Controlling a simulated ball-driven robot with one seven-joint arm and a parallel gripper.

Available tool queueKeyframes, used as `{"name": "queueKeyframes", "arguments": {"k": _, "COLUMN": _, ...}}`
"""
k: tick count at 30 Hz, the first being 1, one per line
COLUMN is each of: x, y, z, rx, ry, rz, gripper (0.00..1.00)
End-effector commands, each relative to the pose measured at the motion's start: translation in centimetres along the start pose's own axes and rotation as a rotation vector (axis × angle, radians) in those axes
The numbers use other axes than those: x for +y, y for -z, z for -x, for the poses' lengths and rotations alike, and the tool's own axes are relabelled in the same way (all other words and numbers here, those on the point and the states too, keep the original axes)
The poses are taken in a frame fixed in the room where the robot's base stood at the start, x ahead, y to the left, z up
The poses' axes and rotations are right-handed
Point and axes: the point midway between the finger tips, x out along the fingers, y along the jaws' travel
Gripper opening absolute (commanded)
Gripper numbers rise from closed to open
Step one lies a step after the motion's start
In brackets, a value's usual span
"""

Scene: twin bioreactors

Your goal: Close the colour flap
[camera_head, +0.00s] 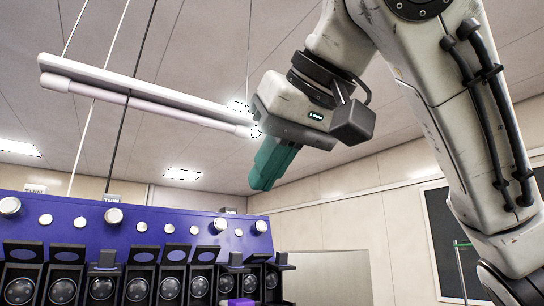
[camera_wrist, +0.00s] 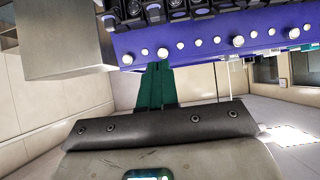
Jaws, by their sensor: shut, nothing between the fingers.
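My gripper (camera_head: 262,183) has green fingers, pressed together with nothing between them. It hangs in the air above the right end of the purple machine (camera_head: 170,225) in the head view. In the wrist view the shut fingers (camera_wrist: 157,70) point toward the machine's purple panel (camera_wrist: 205,48). A row of dark flaps with purple ovals stands along the machine, such as one upright flap (camera_head: 143,253). A few stick out level, such as the one at the right end (camera_head: 280,266). No marking shows which one is the colour flap.
Round lenses (camera_head: 136,289) sit below the flaps, and white knobs (camera_head: 113,215) line the purple panel. A long lamp bar (camera_head: 150,97) hangs on cables left of my gripper. A dark board (camera_head: 450,235) is on the right wall. The air around the fingers looks clear.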

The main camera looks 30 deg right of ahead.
Motion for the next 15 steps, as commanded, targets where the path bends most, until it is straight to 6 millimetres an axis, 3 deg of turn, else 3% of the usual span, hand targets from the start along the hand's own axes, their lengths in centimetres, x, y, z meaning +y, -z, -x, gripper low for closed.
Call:
{"name": "queueKeyframes", "arguments": {"k": 9, "x": 0.0, "y": -0.7, "z": -6.2, "rx": -0.001, "ry": -0.001, "rz": 0.002, "gripper": 0.0}}
{"name": "queueKeyframes", "arguments": {"k": 15, "x": 0.0, "y": -2.5, "z": -7.8, "rx": -0.001, "ry": 0.0, "rz": 0.002, "gripper": 0.0}}
